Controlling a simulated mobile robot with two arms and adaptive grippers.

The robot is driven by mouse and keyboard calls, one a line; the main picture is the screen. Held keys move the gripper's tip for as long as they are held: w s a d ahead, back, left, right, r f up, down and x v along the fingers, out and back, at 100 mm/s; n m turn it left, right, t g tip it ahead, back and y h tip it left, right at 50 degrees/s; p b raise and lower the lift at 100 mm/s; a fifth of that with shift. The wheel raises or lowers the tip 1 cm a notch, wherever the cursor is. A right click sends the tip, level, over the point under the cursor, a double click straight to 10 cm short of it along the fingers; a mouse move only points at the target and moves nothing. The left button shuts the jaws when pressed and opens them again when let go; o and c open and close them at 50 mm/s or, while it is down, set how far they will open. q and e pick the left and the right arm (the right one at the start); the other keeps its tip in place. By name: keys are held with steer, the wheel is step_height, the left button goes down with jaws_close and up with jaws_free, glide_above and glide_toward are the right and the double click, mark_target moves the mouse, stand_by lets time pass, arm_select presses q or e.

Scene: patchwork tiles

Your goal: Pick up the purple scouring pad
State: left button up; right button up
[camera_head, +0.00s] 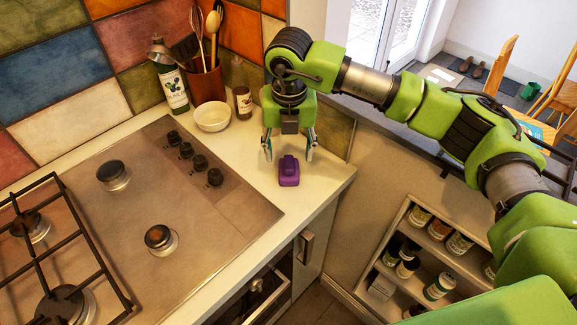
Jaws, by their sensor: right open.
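The purple scouring pad (289,172) lies on the pale countertop, near its right corner beside the stove. It is a small purple block with a raised part on top. My right gripper (289,152) points down just above and behind the pad. Its two fingers are spread, one to each side of the pad's upper part, and nothing is held. I cannot tell whether a finger touches the pad. My left gripper is not in view.
A stove (200,215) with knobs fills the counter to the left. A white bowl (212,117), a small brown bottle (243,103), a green bottle (172,88) and a utensil holder (207,86) stand behind. A shelf with jars (437,240) is at lower right.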

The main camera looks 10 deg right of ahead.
mark_target(289, 162)
step_height(289, 162, down, 2)
steer(key=shift+s+f+p, duration=0.1)
steer(key=shift+p, duration=0.75)
steer(key=shift+w+f+p, duration=0.2)
steer(key=shift+f+p, duration=0.15)
steer(key=shift+f, duration=1.3)
steer(key=c, duration=1.2)
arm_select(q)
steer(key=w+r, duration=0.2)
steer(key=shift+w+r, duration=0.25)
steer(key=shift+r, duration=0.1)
arm_select(e)
steer(key=shift+c, duration=0.4)
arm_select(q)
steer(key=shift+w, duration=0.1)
